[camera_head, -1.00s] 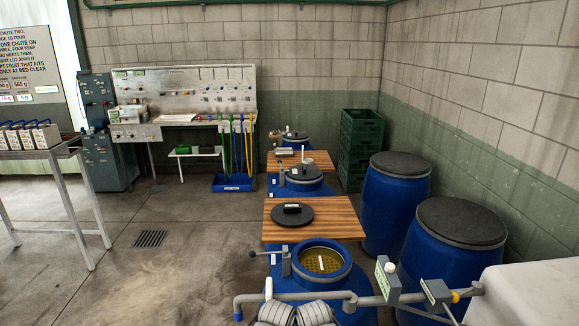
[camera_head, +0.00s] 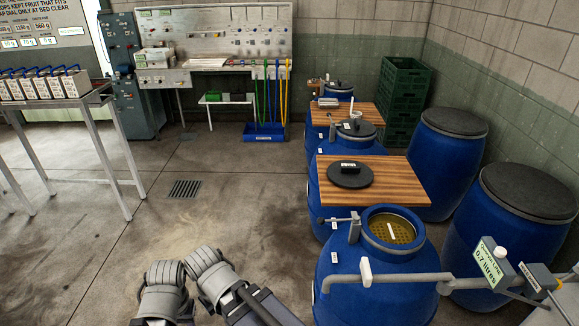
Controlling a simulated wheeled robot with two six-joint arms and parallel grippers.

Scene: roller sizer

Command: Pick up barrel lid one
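A dark round lid (camera_head: 350,180) with a raised black handle bar and a small white label lies flat on a wooden board (camera_head: 400,185) beside the nearest blue barrel. That barrel (camera_head: 375,270) is open. Inside its rim a yellowish perforated plate and a pale strip show. I cannot read a number on the lid. Grey rounded parts of my two arms show at the bottom, left of the open barrel and apart from the lid. No gripper fingers show.
A grey pipe (camera_head: 390,281) with a green "0.7 litres" tag (camera_head: 490,262) crosses before the open barrel. Closed blue barrels (camera_head: 450,165) stand right. More lidded barrels and green crates (camera_head: 402,100) stand behind. A table with several cartons (camera_head: 45,87) is left. The middle floor is clear.

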